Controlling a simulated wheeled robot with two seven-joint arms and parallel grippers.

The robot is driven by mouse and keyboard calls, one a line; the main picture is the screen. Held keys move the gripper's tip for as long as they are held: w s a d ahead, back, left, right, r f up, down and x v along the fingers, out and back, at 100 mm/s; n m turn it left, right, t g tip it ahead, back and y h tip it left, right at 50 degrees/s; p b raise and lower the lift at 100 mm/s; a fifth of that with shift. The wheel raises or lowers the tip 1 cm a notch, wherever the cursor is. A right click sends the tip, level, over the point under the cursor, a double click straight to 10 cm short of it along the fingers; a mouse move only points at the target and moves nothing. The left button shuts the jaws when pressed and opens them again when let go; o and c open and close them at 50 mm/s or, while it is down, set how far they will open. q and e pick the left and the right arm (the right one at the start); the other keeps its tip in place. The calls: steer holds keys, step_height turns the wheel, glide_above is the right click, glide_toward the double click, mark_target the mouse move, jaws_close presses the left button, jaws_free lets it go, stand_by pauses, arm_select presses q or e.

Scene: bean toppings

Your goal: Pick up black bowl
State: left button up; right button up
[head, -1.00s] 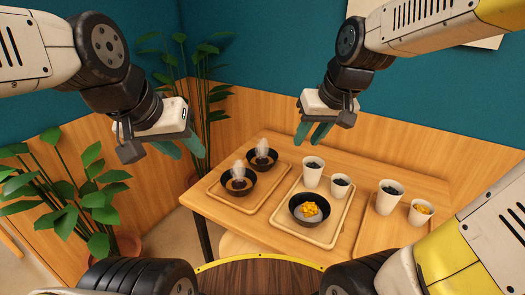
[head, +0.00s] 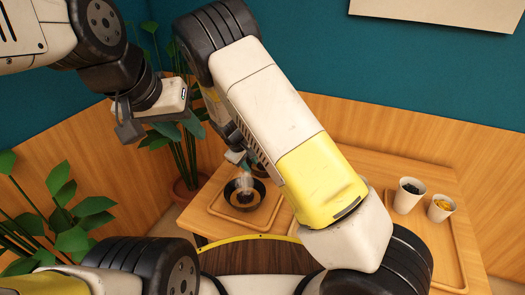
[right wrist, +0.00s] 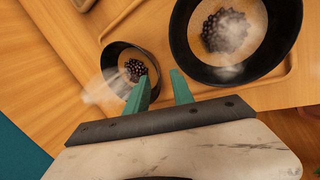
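A black bowl (head: 258,203) with brown contents and rising steam sits on the wooden tray (head: 222,212) at the table's left. The right wrist view shows two black bowls of dark beans: a nearer, larger-looking one (right wrist: 181,45) at right and a smaller-looking one (right wrist: 107,58) at left. My right gripper (right wrist: 161,80) is open, with its green fingers above the gap between the bowls and nothing visible between them. In the head view my right arm hides much of that gripper and the second bowl. My left gripper (head: 181,128) is open and empty, away from the table at left.
My right arm covers the table's middle. A plant (head: 75,212) stands left of the table.

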mark_target(254, 170)
steer(key=x, duration=0.8)
steer(key=shift+w+d, duration=0.15)
steer(key=shift+w, duration=0.35)
jaws_close()
stand_by(0.9)
